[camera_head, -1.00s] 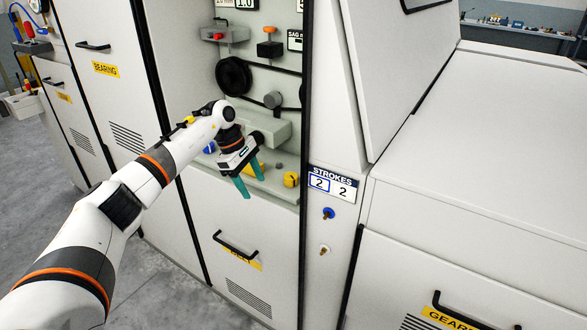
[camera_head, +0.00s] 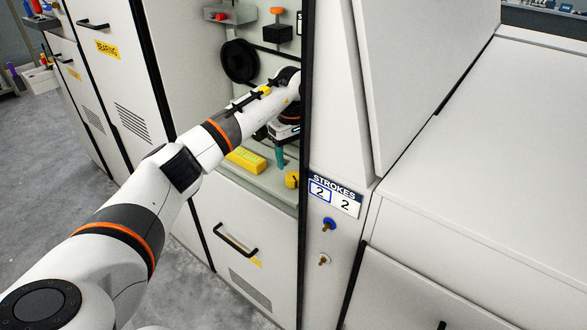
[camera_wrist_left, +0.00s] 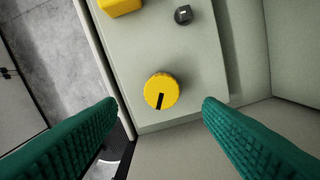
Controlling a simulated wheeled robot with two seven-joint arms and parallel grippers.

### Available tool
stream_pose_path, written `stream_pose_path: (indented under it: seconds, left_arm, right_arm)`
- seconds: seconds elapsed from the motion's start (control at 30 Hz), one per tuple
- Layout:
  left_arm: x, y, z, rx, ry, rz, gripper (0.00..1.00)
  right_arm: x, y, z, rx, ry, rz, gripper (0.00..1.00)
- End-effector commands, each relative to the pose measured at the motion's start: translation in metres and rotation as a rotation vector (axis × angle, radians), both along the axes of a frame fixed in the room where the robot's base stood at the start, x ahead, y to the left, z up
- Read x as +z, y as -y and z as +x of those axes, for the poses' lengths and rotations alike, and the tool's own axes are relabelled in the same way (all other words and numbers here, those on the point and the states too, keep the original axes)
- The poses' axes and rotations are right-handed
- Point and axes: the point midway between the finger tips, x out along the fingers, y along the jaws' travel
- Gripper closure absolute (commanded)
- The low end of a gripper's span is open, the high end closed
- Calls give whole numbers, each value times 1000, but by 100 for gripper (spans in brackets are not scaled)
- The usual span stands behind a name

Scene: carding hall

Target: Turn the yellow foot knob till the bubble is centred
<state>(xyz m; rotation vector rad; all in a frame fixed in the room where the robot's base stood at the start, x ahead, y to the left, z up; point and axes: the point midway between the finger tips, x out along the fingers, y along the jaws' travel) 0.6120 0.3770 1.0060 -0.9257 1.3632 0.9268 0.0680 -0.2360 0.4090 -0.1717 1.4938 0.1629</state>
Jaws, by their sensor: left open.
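The yellow foot knob (camera_head: 292,180) sits at the front right of the ledge inside the open machine bay. In the left wrist view the round yellow knob (camera_wrist_left: 161,91), with a dark pointer mark, lies between and beyond my fingers, touching neither. My left gripper (camera_head: 281,158) is open and empty above the ledge, a little behind and left of the knob in the head view; it also shows in the left wrist view (camera_wrist_left: 160,108). A yellow block (camera_head: 246,161) lies on the ledge to the left; I cannot make out any bubble. My right gripper is out of view.
A small dark knob (camera_wrist_left: 183,15) stands on the ledge behind the yellow knob. A dark post edge (camera_head: 305,120) and the STROKES panel (camera_head: 334,196) bound the bay on the right. A black pulley (camera_head: 240,61) is on the back wall. A drawer handle (camera_head: 235,240) is below.

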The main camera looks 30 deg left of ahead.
Motion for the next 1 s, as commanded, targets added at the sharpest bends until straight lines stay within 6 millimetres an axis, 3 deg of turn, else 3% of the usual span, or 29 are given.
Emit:
stream_pose_path:
  seconds: [0.1, 0.3, 0.7, 0.77, 1.0]
  left_arm:
    - [-22, 0, -1, 0, -3, -2, 39]
    - [-49, 0, 0, 1, -1, -3, 39]
    - [-59, 0, 0, 0, 1, -1, 39]
    - [-59, 0, 0, 0, 1, -1, 46]
    - [-59, 0, 0, 0, 1, -1, 84]
  right_arm:
    - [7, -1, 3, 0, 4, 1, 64]
    - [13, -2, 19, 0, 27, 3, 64]
    - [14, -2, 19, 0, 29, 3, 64]
    - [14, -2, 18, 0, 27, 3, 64]
    - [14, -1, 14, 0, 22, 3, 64]
